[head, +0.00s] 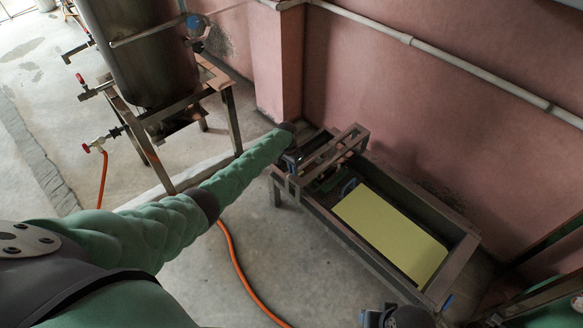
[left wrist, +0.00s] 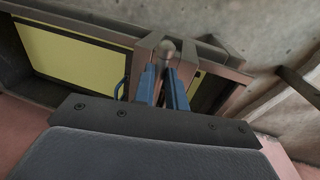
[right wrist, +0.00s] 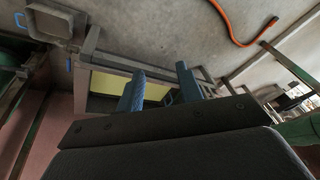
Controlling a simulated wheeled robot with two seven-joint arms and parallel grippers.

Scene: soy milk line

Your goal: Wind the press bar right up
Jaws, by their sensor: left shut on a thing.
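The press frame with its bars (head: 348,141) spans the left end of a long metal trough (head: 462,262) in the head view. My left gripper (head: 291,157) reaches down to that end; my arm and the frame partly hide its fingers. In the left wrist view, its blue fingers (left wrist: 164,88) are closed around a part with a rounded grey-brown knob (left wrist: 168,47), in front of the brown bars. How high the press bar stands is hard to tell. My right gripper (right wrist: 160,85) has its blue fingers apart with nothing between them; the trough lies beyond.
A pale yellow sheet (head: 390,234) lies in the trough. A metal tank (head: 130,50) on a stand (head: 232,120) is at the upper left. An orange hose (head: 240,270) crosses the floor. A pink wall (head: 430,110) runs behind the trough.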

